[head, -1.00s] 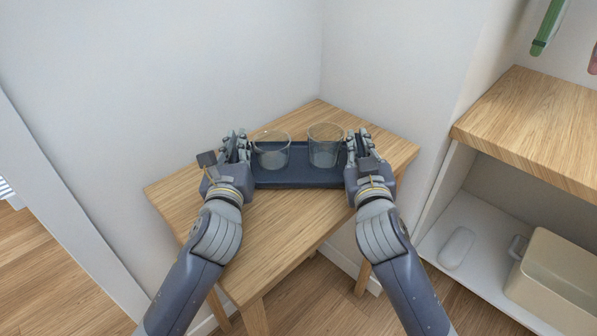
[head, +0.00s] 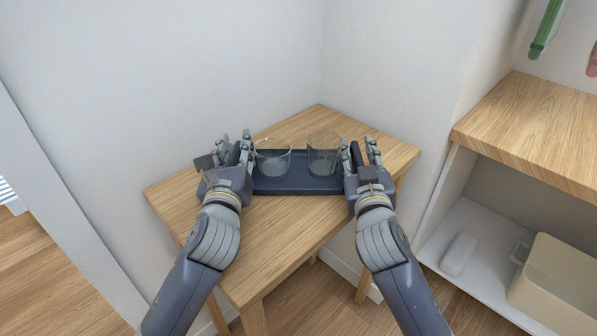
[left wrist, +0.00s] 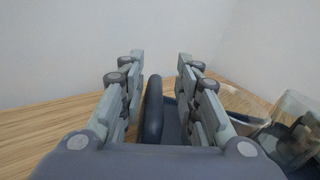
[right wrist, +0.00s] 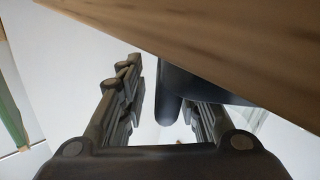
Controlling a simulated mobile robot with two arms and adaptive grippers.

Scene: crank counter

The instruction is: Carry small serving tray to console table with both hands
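The dark blue serving tray (head: 300,186) lies on the small wooden table (head: 275,235) in the corner. Two clear glasses stand on it, a wide one (head: 273,160) at left and a taller one (head: 323,155) at right. My left gripper (head: 235,150) is open at the tray's left end; the left wrist view shows the tray's left handle (left wrist: 153,108) between its spread fingers, apart from them. My right gripper (head: 361,152) is open at the right end. In the right wrist view the dark right handle (right wrist: 168,98) is between its fingers; contact there is unclear.
White walls (head: 200,70) meet behind the table. At right is a wood-topped shelf unit (head: 535,130) with a beige bin (head: 560,280) and a white rounded object (head: 458,254) inside. The table's front part is bare.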

